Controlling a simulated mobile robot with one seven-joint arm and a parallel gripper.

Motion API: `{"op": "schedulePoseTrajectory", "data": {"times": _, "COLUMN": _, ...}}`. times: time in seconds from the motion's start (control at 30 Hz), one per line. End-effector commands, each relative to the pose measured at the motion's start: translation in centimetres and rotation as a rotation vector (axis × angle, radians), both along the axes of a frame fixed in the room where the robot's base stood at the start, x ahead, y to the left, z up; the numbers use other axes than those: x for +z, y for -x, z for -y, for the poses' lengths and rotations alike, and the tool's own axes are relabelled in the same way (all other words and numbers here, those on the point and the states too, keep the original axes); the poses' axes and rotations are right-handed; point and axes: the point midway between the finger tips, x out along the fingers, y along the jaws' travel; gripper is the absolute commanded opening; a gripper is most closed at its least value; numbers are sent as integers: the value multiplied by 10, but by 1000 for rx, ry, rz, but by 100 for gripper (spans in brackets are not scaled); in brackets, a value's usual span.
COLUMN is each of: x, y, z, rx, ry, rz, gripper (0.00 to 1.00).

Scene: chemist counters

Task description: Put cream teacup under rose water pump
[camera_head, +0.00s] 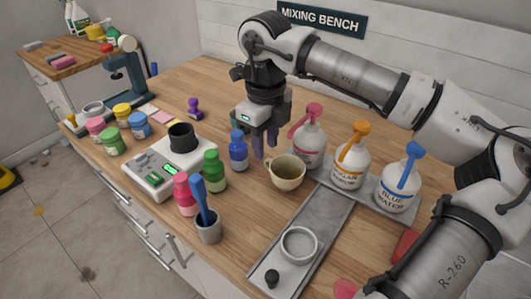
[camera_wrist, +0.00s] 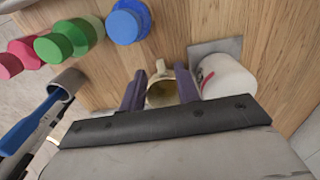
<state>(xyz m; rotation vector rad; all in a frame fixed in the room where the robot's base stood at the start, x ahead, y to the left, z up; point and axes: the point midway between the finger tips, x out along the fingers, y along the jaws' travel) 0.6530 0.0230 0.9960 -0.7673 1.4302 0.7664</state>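The cream teacup (camera_head: 286,174) stands upright on the wooden bench, holding greenish-brown liquid, its handle toward the left. It is just in front of the rose water bottle (camera_head: 308,150), whose pink pump (camera_head: 312,110) has its spout pointing down-left above the cup's far side. My gripper (camera_head: 265,146) points down beside the cup's far left side. In the wrist view the cup (camera_wrist: 162,94) shows between the two separated purple fingers (camera_wrist: 160,88), handle upward; contact with it cannot be told. A white bottle (camera_wrist: 225,76) is right beside the right finger.
Orange-pump (camera_head: 351,160) and blue-pump (camera_head: 397,183) bottles stand to the right. A grey tray (camera_head: 312,215) with a white dish (camera_head: 299,245) lies in front. Blue (camera_head: 238,153) and green (camera_head: 214,173) bottles stand left of the cup, near a scale (camera_head: 160,175).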

Motion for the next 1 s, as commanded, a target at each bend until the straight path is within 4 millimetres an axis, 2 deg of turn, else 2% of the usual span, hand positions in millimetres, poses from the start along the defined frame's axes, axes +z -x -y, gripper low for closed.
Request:
{"op": "schedulePoseTrajectory", "data": {"times": 0.2, "x": 48, "y": -1, "z": 0, "rx": -1, "ry": 1, "rz": 3, "gripper": 32}}
{"op": "schedulePoseTrajectory", "data": {"times": 0.4, "x": 75, "y": 0, "z": 0, "rx": -2, "ry": 0, "rz": 1, "gripper": 32}}
{"op": "schedulePoseTrajectory", "data": {"times": 0.57, "x": 82, "y": 0, "z": 0, "rx": -1, "ry": -1, "rz": -1, "gripper": 32}}
{"op": "schedulePoseTrajectory", "data": {"times": 1.0, "x": 82, "y": 0, "z": 0, "rx": -1, "ry": -1, "rz": -1, "gripper": 32}}
